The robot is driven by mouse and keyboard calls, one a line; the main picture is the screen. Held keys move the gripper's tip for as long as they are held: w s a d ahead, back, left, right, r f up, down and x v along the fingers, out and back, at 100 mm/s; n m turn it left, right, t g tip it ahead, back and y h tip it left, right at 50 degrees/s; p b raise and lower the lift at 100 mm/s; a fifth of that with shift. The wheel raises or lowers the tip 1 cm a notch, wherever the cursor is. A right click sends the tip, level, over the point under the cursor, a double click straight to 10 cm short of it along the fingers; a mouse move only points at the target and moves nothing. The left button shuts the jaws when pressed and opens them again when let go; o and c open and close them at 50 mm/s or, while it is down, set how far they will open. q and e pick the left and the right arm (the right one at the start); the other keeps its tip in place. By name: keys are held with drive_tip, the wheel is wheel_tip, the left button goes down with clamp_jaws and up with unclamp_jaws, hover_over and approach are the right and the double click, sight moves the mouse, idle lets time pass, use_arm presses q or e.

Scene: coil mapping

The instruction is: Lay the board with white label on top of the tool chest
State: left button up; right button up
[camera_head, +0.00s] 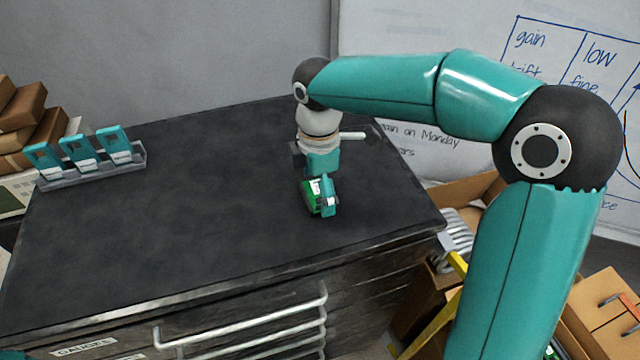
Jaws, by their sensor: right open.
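A small green board with a white label (310,199) is at the right part of the dark top of the tool chest (190,220). My right gripper (322,196) points down at the board from above. It is open, with a teal finger in front of the board's right side. The finger hides part of the board. I cannot tell whether the board touches the chest top or the fingers.
A grey rack (95,172) with three teal-and-white devices stands at the chest's left back. Brown boxes (25,115) are stacked at far left. A whiteboard (420,30) stands behind, and open cartons (475,190) are at right. The chest top's middle is clear.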

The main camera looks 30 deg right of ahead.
sight(318, 192)
wheel_tip(318, 192, up, 12)
drive_tip(key=shift+r+p, duration=0.15)
drive_tip(key=shift+p, duration=0.3)
idle(0.5)
